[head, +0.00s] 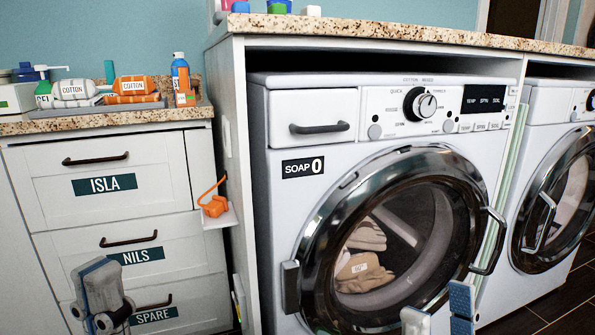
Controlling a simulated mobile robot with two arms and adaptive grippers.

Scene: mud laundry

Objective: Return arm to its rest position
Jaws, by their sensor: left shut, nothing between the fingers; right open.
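My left gripper (97,268) is at the lower left, in front of the drawer cabinet (215,180). Its fingers are together with nothing between them, and it covers part of the lower drawers. My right gripper (438,303) is at the bottom edge, in front of the lower right of the washer door. Its two fingers are apart with nothing visible between them. Most of both arms is out of view.
A white washer (258,130) with a closed round door (315,240) holds pale laundry (358,270). A second machine (545,110) stands at right. An orange item (214,207) sits on a small side shelf. The left counter (100,120) holds bottles and folded cloths. Dark floor (560,310) shows at lower right.

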